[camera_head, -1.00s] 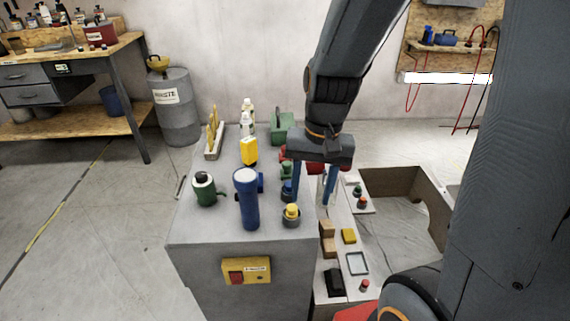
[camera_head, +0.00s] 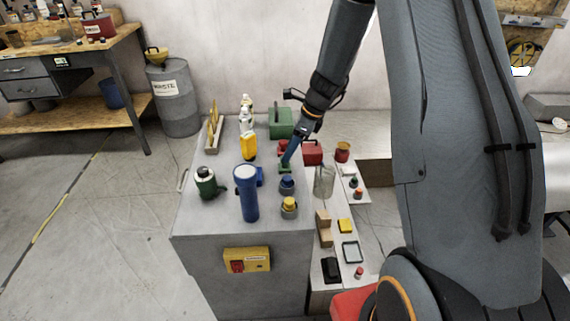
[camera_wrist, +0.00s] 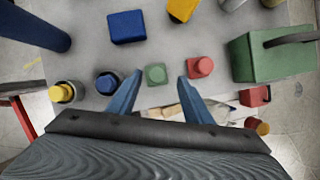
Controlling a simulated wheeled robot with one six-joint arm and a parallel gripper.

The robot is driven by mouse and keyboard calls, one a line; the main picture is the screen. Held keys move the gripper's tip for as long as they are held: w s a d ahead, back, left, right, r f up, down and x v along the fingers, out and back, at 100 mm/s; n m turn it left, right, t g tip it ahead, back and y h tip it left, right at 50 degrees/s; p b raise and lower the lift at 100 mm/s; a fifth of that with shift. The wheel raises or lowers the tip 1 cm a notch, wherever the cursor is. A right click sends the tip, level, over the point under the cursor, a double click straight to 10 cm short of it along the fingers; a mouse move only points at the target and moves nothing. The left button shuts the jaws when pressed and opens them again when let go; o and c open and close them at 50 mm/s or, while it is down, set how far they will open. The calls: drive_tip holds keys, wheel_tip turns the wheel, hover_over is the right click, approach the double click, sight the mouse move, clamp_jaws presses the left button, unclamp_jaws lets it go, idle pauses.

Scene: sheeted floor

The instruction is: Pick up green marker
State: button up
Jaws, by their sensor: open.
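The green marker, a small squat green piece with a round top, shows in the wrist view (camera_wrist: 156,74) between the tips of my fingers. It stands in a row between a blue one (camera_wrist: 108,83) and a red one (camera_wrist: 200,67). In the head view the green piece (camera_head: 285,168) is partly hidden behind my gripper (camera_head: 290,155). My gripper also shows in the wrist view (camera_wrist: 160,80). It is open, with one blue finger on either side of the green marker and no clear contact. I cannot tell the exact height gap.
The pieces stand on a grey cabinet top (camera_head: 222,222). A yellow one (camera_head: 289,207), a tall blue cylinder (camera_head: 247,195), a green canister (camera_head: 205,183) and a green box (camera_head: 281,122) stand around. A lower shelf (camera_head: 320,268) with small items lies to the right.

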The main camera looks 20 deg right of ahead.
sight(285, 164)
drive_tip(key=x, duration=0.3)
drive_tip(key=shift+s+a+f+p, duration=0.2)
drive_tip(key=shift+a+f+p, duration=0.05)
drive_tip(key=shift+p, duration=0.15)
drive_tip(key=shift+w+a+f, duration=0.15)
drive_tip(key=shift+a+f, duration=0.05)
drive_tip(key=shift+f, duration=0.35)
drive_tip(key=shift+c, duration=0.5)
clamp_jaws()
